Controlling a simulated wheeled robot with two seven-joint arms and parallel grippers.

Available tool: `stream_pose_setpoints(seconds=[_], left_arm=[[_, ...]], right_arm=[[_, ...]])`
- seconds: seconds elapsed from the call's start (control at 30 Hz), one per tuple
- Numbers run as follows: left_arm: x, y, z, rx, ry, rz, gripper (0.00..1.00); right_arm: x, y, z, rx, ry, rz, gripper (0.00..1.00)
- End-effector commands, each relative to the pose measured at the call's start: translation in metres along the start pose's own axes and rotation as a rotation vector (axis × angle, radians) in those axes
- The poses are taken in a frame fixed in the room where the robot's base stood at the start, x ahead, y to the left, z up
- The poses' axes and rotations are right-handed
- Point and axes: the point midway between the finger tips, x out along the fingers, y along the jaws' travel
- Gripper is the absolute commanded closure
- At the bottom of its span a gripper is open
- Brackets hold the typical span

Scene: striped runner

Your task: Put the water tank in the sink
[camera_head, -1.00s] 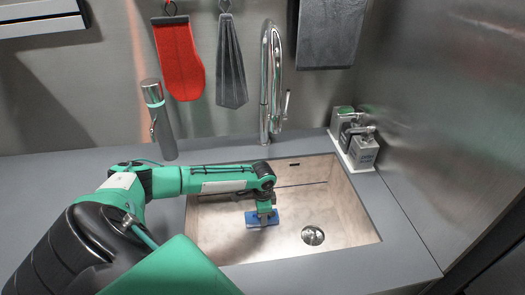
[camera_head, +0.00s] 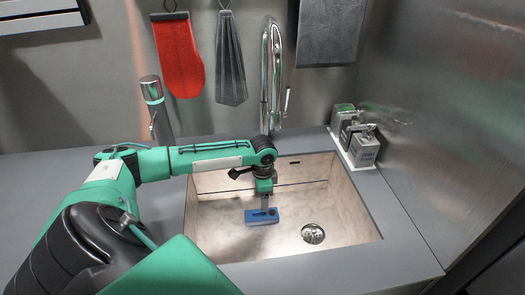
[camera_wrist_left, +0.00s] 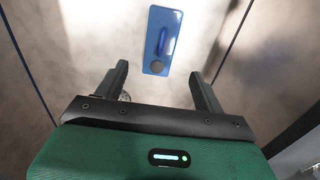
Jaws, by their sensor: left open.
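The water tank, a small blue box (camera_head: 262,217) with a dark round cap, lies on the floor of the sink (camera_head: 215,225), left of the drain. It also shows in the left wrist view (camera_wrist_left: 162,40), beyond the fingertips. My left gripper (camera_head: 264,205) points down into the sink above the tank. In the wrist view its two fingers (camera_wrist_left: 158,78) are spread with nothing between them, and the tank appears apart from them. My right gripper is not in view.
A chrome faucet (camera_head: 271,80) stands behind the sink. Soap dispensers (camera_head: 361,147) stand on a white tray at the back right corner. A metal bottle (camera_head: 157,105) stands on the counter at the back left. A red mitt (camera_head: 178,58) and grey cloths hang on the wall.

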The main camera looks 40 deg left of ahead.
Motion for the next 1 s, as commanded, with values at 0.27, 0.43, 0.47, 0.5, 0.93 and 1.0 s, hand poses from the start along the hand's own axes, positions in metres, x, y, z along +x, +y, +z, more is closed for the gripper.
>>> stream_pose_setpoints(seconds=[0.27, 0.43, 0.47, 0.5, 0.93, 1.0], left_arm=[[-0.028, 0.000, 0.000, -0.001, 0.001, 0.000, 0.30], [-0.029, 0.000, 0.000, -0.001, 0.000, 0.000, 0.30], [-0.029, 0.000, 0.000, -0.001, 0.000, 0.000, 0.30], [-0.029, 0.000, 0.000, -0.001, 0.000, 0.000, 0.30], [-0.029, 0.000, 0.000, -0.001, 0.000, 0.001, 0.30], [-0.029, 0.000, 0.000, -0.001, 0.000, 0.001, 0.30]], right_arm=[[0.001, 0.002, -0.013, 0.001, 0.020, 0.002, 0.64], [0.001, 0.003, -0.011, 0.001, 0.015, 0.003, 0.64], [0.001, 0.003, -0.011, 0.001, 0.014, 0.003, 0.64], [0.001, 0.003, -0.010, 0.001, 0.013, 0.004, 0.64], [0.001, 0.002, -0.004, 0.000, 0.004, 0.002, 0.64], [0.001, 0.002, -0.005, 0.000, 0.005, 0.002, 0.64]])
